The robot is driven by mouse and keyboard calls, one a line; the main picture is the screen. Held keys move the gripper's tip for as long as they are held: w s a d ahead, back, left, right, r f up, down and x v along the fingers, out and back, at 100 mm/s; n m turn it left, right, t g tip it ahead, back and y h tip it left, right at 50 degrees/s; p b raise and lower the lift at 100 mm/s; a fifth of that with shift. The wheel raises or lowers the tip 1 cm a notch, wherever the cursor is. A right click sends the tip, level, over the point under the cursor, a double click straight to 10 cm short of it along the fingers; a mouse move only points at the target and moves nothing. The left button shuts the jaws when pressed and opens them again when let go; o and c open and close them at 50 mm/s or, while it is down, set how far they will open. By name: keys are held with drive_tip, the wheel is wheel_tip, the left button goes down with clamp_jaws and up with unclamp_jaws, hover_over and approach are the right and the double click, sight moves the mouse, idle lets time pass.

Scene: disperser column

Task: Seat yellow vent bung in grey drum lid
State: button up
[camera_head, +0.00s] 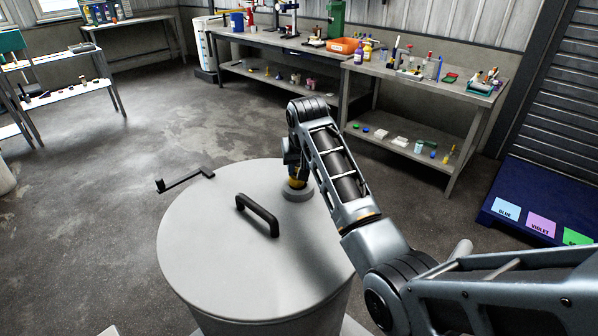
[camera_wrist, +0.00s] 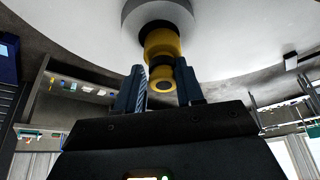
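The yellow vent bung (camera_head: 297,183) is upright at the round grey raised port (camera_head: 298,195) on the grey drum lid (camera_head: 225,255). In the wrist view the bung (camera_wrist: 163,43) has a yellow body, a black neck and a yellow knob, with a dark band where it meets the port (camera_wrist: 130,14). My gripper (camera_head: 292,162) is right above the port, pointing down. In the wrist view its two fingers (camera_wrist: 161,75) stand on either side of the knob and appear to touch it. How deep the bung sits in the port is hidden.
A black handle (camera_head: 258,215) rises from the lid, left of and nearer than the port. A dark bracket (camera_head: 185,180) shows beyond the drum's left edge. A workbench (camera_head: 400,75) with bottles and tools stands at the back.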

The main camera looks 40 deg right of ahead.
drive_tip(key=shift+s+a+f, duration=0.15)
drive_tip(key=shift+a+f, duration=0.1)
drive_tip(key=shift+f, duration=0.35)
drive_tip(key=shift+s+a+f, duration=0.1)
drive_tip(key=shift+a+f, duration=0.15)
drive_tip(key=shift+f, duration=0.3)
drive_tip(key=shift+a+r, duration=0.1)
drive_tip(key=shift+r, duration=0.4)
drive_tip(key=b+v, duration=0.1)
drive_tip(key=v, duration=1)
drive_tip(key=shift+w+d+r, duration=0.2)
drive_tip(key=shift+d+r, duration=0.05)
drive_tip(key=shift+r, duration=0.05)
